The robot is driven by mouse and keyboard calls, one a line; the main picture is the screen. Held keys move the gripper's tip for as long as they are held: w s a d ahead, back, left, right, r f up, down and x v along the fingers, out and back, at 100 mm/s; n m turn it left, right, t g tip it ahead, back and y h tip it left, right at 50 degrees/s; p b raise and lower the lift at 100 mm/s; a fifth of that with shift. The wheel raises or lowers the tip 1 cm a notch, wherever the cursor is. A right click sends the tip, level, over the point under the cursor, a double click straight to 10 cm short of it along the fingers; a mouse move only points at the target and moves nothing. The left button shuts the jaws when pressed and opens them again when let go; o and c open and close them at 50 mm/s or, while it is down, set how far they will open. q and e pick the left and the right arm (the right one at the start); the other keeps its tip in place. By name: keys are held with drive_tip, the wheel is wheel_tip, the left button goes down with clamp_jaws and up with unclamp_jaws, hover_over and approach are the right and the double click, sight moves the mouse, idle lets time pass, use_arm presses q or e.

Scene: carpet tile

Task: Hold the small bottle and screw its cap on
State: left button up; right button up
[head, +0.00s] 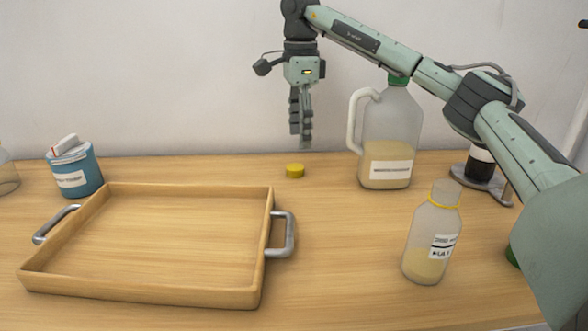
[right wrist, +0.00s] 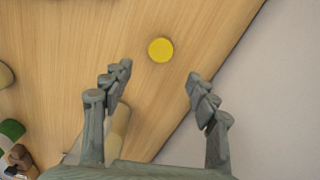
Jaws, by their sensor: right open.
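The small bottle (head: 431,236) stands upright and uncapped at the front right of the table in the head view. It has a yellow ring at the neck and pale yellow contents. The yellow cap (head: 295,171) lies on the table near the back edge, left of the large jug. In the right wrist view the cap (right wrist: 161,50) lies beyond and between the fingertips. My right gripper (head: 302,143) hangs pointing down above the table, near the cap, open and empty. It also shows in the right wrist view (right wrist: 160,80) with its fingers spread. My left gripper is not in view.
A large jug (head: 388,135) with a green cap stands behind the small bottle. A wooden tray (head: 262,235) with metal handles fills the front left, empty. A blue tub (head: 76,172) stands at the back left. My right arm crosses above the jug. Table around the cap is clear.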

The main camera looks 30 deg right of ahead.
sight(296, 166)
drive_tip(key=shift+f, duration=1.05)
drive_tip(key=shift+w+a+f, duration=0.1)
drive_tip(key=shift+a+f, duration=0.1)
drive_tip(key=shift+f, duration=1.1)
drive_tip(key=shift+a+f, duration=0.2)
drive_tip(key=shift+f, duration=1.1)
drive_tip(key=c, duration=0.8)
